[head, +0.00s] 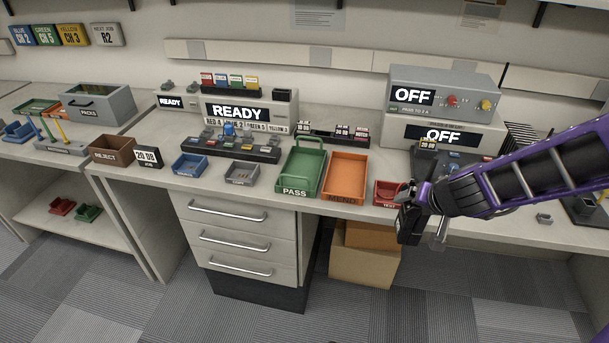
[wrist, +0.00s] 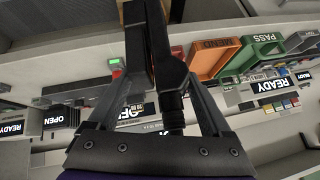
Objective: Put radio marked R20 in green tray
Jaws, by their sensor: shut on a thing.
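My gripper (head: 416,203) is at the counter's front edge, right of the trays, shut on a black radio (head: 408,226). The radio hangs in front of the red tray's right end, and no marking on it can be read. In the wrist view the dark radio (wrist: 170,70) shows between the fingers. The green tray (head: 291,191), labelled PASS, stands on the counter to the left and looks empty. It also shows in the wrist view (wrist: 262,46).
An orange tray (head: 343,192), labelled MEND, stands between the green tray and a small red tray (head: 386,203). A grey bin (head: 241,181) and blue bin (head: 189,172) lie left of the green tray. Behind are a READY unit (head: 240,112) and OFF units (head: 440,95). Cardboard boxes (head: 360,267) stand below.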

